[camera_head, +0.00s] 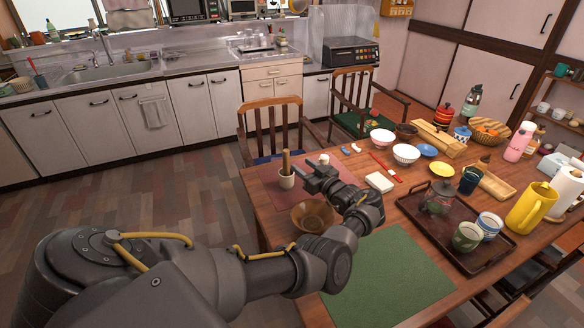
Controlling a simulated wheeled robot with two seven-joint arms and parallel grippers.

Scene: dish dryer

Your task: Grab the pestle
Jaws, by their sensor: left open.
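The wooden pestle (286,162) stands upright in a small white mortar (286,180) near the left edge of the dining table. My left gripper (309,180) is just right of the mortar and pestle, with its fingers pointing left toward them. It is open and nothing shows between its fingers. A gap to the pestle seems to show, but the exact distance is hard to tell. My right gripper is not in view.
A small white cup (324,159) stands behind the gripper. A dark tray (485,254) with a teapot and cups is at the right. A green placemat (388,278) lies clear in front.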

